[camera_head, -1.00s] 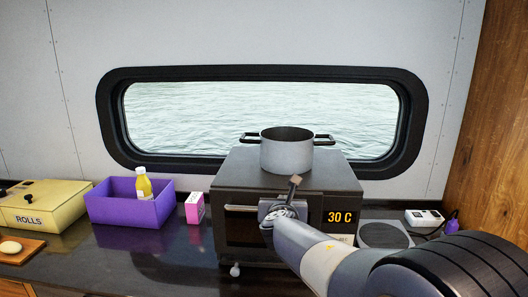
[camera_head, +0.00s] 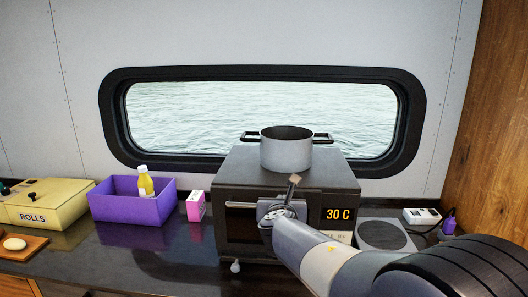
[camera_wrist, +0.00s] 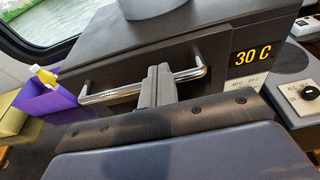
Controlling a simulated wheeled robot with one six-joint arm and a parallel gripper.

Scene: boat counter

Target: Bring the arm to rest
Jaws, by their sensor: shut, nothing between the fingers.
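My gripper (camera_head: 292,183) is in front of the dark oven (camera_head: 232,180), at its door side. In the wrist view the gripper (camera_wrist: 159,72) has its fingers together and empty. They overlap the oven's shiny door handle (camera_wrist: 187,76) in that view; whether they touch it I cannot tell. The oven door looks closed. Part of the oven front is hidden behind my arm in the head view. The oven display (camera_head: 338,214) reads 30 C.
A grey pot (camera_head: 286,150) stands on the oven. To the left are a pink box (camera_head: 195,206), a purple bin (camera_head: 125,208) with a yellow bottle (camera_head: 146,183), and a yellow ROLLS box (camera_head: 62,207). A round hotplate (camera_head: 381,235) and white device (camera_head: 421,215) are at the right.

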